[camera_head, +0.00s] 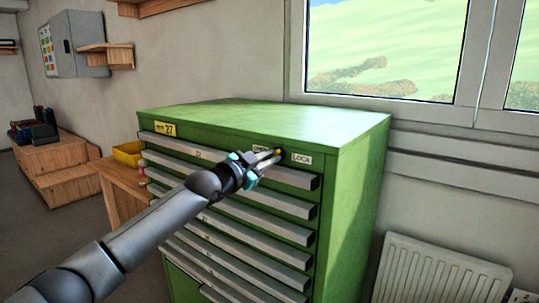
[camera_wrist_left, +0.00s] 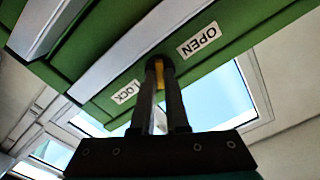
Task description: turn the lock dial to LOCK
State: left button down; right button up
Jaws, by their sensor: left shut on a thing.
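The green drawer cabinet (camera_head: 345,150) has a LOCK label (camera_head: 301,158) at the right of its top front strip. The OPEN label (camera_head: 261,147) to its left is partly hidden by my left gripper (camera_head: 268,160). In the left wrist view the lock dial (camera_wrist_left: 158,62) sits between the OPEN label (camera_wrist_left: 199,40) and the LOCK label (camera_wrist_left: 125,92). My left gripper's fingers (camera_wrist_left: 160,75) are shut on the dial, with a yellow part showing between them. The fingers hide most of the dial, so I cannot tell which label it points to. My right gripper is not in view.
Several drawers with long grey handles (camera_head: 262,222) run down the cabinet front under my left arm. A yellow bin (camera_head: 127,153) stands on a wooden bench at the left. A window (camera_head: 380,50) is behind the cabinet, and a radiator (camera_head: 435,270) is at the right.

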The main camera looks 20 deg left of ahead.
pick_arm(q)
jog(key=shift+m+p, duration=0.65)
jog(key=shift+m, duration=0.55)
jog(key=c, duration=0.9)
grip_release()
jog(key=shift+b+v, duration=1.35)
jog(key=shift+v, duration=6.25)
